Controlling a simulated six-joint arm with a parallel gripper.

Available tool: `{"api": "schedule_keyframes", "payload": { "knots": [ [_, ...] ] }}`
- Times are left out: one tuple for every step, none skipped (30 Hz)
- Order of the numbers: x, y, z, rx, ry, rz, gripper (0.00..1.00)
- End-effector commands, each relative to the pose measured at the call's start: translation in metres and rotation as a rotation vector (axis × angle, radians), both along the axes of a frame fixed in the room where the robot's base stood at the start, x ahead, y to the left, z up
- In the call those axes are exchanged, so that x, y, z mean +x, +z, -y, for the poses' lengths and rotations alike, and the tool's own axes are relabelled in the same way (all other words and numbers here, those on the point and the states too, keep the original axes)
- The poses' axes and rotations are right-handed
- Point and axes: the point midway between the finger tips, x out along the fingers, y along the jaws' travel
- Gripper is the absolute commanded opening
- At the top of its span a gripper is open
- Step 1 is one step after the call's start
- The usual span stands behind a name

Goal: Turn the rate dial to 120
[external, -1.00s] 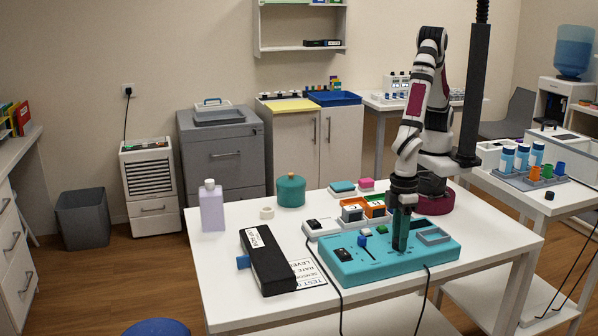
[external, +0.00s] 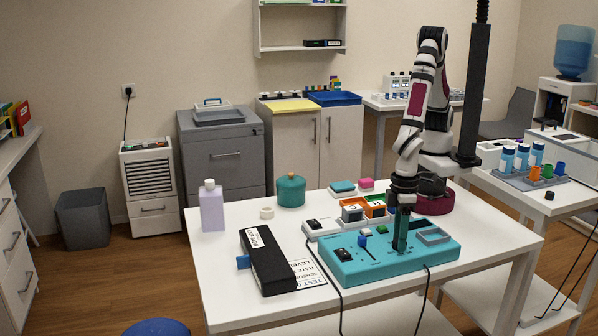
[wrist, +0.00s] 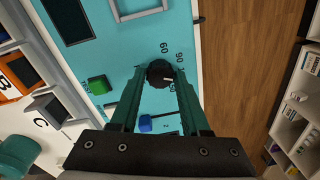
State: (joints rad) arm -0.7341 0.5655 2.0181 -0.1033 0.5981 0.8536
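The teal device (external: 345,267) lies on the white table, and its top fills the middle of the wrist view. The rate dial (wrist: 158,73) is a round black knob with a short white mark toward its lower right in the wrist view. Printed 60 and 90 show above and right of it; further numbers are partly hidden by the right finger. My gripper (wrist: 160,72) points down at the panel, its two green fingers on either side of the dial and seemingly against it. In the external view, my gripper (external: 400,248) hides the dial.
A green button (wrist: 98,85) and a blue knob (wrist: 146,122) sit near the dial. Cables run off the front edge.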

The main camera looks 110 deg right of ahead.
Motion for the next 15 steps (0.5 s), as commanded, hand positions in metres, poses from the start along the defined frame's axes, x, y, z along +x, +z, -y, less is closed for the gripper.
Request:
{"api": "schedule_keyframes", "payload": {
  "knots": [
    [0.0,0.0,0.0,0.0,0.0,0.0,0.58],
    [0.0,0.0,0.0,0.0,0.0,0.0,0.63],
    [0.0,0.0,0.0,0.0,0.001,0.0,0.7],
    [0.0,0.0,0.0,0.0,0.001,0.0,0.7],
    [0.0,0.0,0.0,0.0,0.001,0.0,0.7],
    [0.0,0.0,0.0,0.0,0.001,0.0,0.7],
    [0.0,0.0,0.0,0.0,0.001,0.0,0.7],
    [0.0,0.0,0.0,0.0,0.001,0.0,0.7],
    [0.0,0.0,0.0,0.0,0.001,0.0,0.7],
    [0.0,0.0,0.0,0.0,0.001,0.0,0.7],
    [0.0,0.0,0.0,0.0,0.001,0.0,0.7],
    [0.0,0.001,0.0,0.0,0.001,0.0,0.7],
    [0.0,0.003,0.0,0.0,0.001,0.0,0.7],
    [0.0,0.006,0.0,0.001,0.001,0.001,0.7],
    [0.001,0.011,0.0,0.002,0.001,0.003,0.7]
  ]
}}
